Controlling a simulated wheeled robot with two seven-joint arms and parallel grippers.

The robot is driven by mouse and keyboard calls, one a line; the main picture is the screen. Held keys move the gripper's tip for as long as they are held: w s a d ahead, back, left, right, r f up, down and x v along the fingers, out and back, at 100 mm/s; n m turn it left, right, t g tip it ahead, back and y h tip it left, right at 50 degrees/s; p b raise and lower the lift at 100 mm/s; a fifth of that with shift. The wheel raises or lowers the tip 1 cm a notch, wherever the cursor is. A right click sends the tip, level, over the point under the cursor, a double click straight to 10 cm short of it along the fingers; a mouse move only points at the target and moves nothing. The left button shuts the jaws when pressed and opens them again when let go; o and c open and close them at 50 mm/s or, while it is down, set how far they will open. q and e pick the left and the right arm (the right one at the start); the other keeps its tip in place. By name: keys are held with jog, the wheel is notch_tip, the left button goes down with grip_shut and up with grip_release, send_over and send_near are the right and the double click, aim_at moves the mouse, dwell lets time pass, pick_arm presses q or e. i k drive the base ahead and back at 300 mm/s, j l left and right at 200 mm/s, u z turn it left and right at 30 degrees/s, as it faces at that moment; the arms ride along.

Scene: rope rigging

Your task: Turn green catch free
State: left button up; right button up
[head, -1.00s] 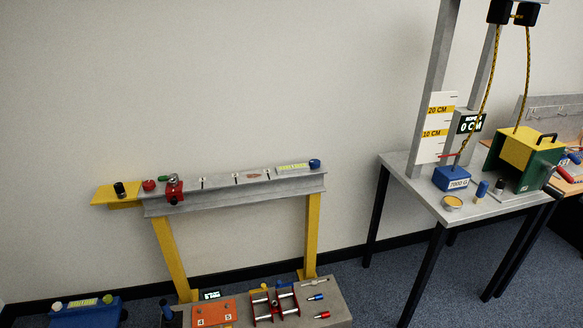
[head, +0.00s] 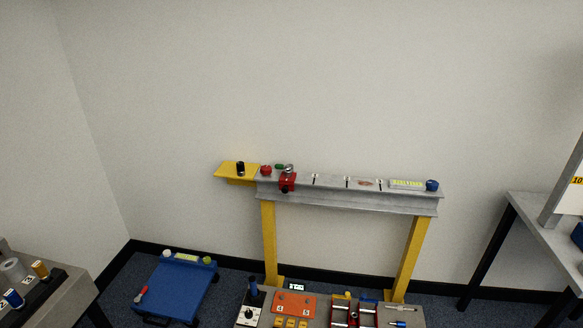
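Another small green part (head: 207,260) sits at the far right corner of the blue cart (head: 180,288) on the floor. Neither of my grippers shows in the head view.
The grey beam (head: 340,200) stands on yellow posts (head: 269,240) against the wall. A red knob (head: 266,170) and a black cylinder (head: 241,168) are at its left end. A bench (head: 275,318) with controls is in front. Tables stand at both sides.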

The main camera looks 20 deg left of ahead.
aim_at(282, 166)
jog(key=i+l+u, duration=0.6)
jog(key=i+l, duration=0.25)
